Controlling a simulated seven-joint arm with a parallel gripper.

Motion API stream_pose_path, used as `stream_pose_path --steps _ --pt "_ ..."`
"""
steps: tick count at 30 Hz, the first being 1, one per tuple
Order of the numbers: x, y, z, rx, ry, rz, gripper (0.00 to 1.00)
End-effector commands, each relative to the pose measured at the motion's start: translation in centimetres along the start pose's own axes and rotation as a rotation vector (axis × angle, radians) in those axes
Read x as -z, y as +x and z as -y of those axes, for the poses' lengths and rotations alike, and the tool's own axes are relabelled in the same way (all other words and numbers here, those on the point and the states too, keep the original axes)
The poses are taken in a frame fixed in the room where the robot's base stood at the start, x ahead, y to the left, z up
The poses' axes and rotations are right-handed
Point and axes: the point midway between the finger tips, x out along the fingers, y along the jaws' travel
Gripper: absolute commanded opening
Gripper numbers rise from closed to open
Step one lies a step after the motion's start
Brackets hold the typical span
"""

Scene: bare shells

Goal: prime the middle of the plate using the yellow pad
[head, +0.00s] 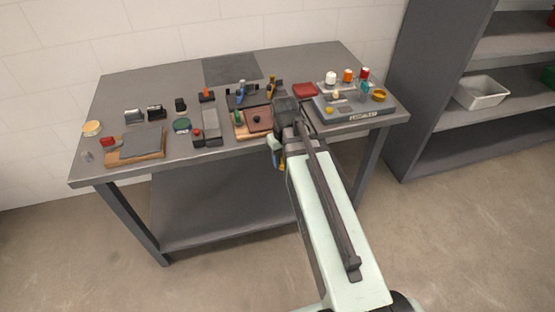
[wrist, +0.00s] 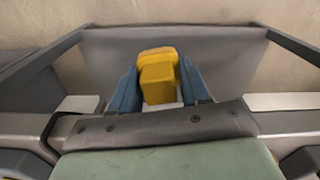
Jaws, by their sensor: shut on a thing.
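My gripper (wrist: 160,92) is shut on the yellow pad (wrist: 158,70), which sits between its two blue fingers in the wrist view. In the head view, my gripper (head: 279,160) hangs at the table's front edge, and a bit of yellow shows at its tip. A dark grey plate (head: 142,142) lies on a wooden board at the left of the table. A reddish-brown plate (head: 258,121) with a dark round knob or spot lies on another board, just left of my gripper. I cannot tell which plate the task means. The pad touches neither plate.
The grey table (head: 220,154) holds several small tools and blocks along its middle. A grey tray (head: 347,112) with coloured-capped bottles stands at the right. A dark mat (head: 231,68) lies bare at the back. A shelf with a white bin (head: 482,92) stands right of the table.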

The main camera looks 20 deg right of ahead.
Motion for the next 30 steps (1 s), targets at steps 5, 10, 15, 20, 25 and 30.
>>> stream_pose_path --steps 5,10,15,20,25,30 --pt "0.7 -2.2 2.2 0.000 -0.206 -0.002 0.22" --pt "1.3 -4.3 5.4 0.000 -0.436 -0.001 0.22" --pt "1.9 -6.5 8.9 0.000 -0.665 -0.001 0.22" --pt "2.8 -8.6 12.4 0.000 -0.880 -0.001 0.22" --pt "4.5 -11.1 16.8 0.000 -1.111 -0.001 0.22" --pt "7.9 -13.7 21.9 0.000 -1.308 0.000 0.22"
